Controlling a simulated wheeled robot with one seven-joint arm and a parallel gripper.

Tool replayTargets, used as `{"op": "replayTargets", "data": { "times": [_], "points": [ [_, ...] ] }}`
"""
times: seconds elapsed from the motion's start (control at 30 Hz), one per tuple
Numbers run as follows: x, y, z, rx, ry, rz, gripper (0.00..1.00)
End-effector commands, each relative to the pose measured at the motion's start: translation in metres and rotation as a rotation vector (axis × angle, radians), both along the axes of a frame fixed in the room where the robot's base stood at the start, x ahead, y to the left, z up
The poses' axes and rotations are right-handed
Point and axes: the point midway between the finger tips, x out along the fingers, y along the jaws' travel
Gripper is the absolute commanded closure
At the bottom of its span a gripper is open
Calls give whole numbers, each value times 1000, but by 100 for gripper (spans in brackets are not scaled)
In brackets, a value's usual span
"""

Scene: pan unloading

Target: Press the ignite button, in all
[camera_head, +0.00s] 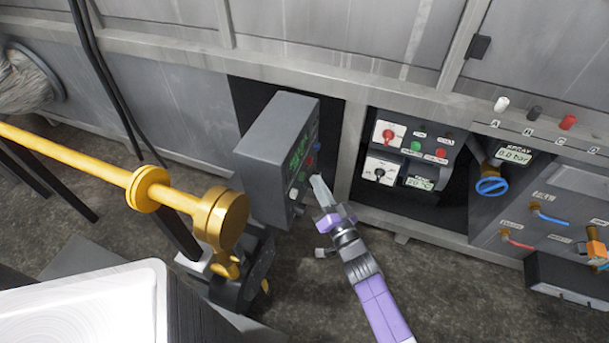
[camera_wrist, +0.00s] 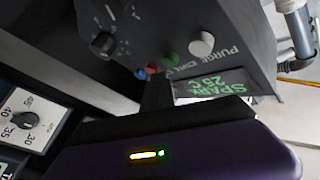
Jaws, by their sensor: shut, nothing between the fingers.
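A grey control box (camera_head: 270,150) with a green lit display (camera_head: 299,152) stands left of my gripper (camera_head: 318,186). In the wrist view its panel carries a black knob (camera_wrist: 102,44), a blue button (camera_wrist: 140,74), a red button (camera_wrist: 152,67), a green button (camera_wrist: 170,60) and a white button (camera_wrist: 201,43). The display (camera_wrist: 215,84) reads something like "SPARK 23°C". I cannot read which button is labelled ignite. My gripper is shut and empty. Its fingertips (camera_wrist: 157,92) are close to the coloured buttons; I cannot tell whether they touch one.
A second panel (camera_head: 408,150) with red and black knobs stands to the right, beside a blue valve wheel (camera_head: 491,187). A yellow pipe (camera_head: 100,168) with a gold end runs at the left. A white block (camera_head: 90,305) fills the lower left.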

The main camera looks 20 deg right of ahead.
Motion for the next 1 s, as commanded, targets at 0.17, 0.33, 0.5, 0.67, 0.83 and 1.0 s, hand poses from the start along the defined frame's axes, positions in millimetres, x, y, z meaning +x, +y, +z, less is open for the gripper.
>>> {"op": "replayTargets", "data": {
  "times": [0.17,0.33,0.5,0.67,0.83,1.0],
  "points": [
    [-1,-1,0,0,1,-1,100],
    [-7,-12,3,0,0,-4,100],
    [-17,-24,2,0,2,-2,100],
    [-25,-35,2,-1,1,-3,100],
    [-29,-40,0,0,1,-1,100],
    [-29,-41,0,0,0,0,100]
  ]
}}
